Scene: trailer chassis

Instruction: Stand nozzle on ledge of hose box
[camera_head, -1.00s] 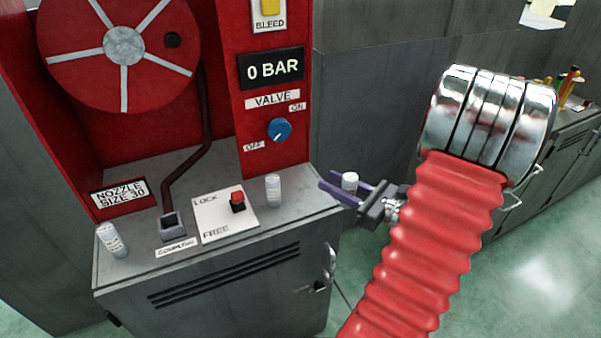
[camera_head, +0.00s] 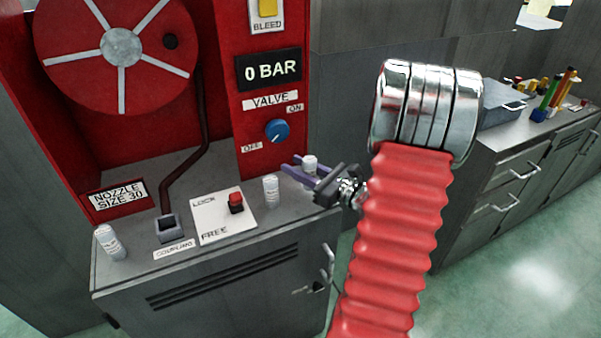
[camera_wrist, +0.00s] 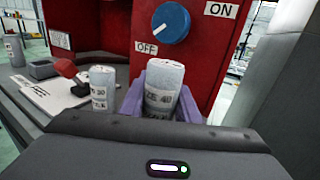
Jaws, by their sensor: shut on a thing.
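My gripper (camera_head: 291,164) is shut on a white cylindrical nozzle (camera_head: 310,163). It holds the nozzle near upright at the right end of the grey ledge (camera_head: 130,265) of the hose box. I cannot tell whether the nozzle's base touches the ledge. In the wrist view the held nozzle (camera_wrist: 160,84) leans slightly, its label seems to read 40, and its lower part is hidden by my gripper. A second nozzle (camera_head: 271,190) stands on the ledge just left of it. A third nozzle (camera_head: 109,242) stands at the far left of the ledge.
A lock/free plate (camera_head: 224,215) with a red switch and a coupling socket (camera_head: 169,229) occupy the middle of the ledge. The red panel with a blue valve knob (camera_head: 277,131) rises behind. A grey workbench (camera_head: 500,140) with tools stands at right.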

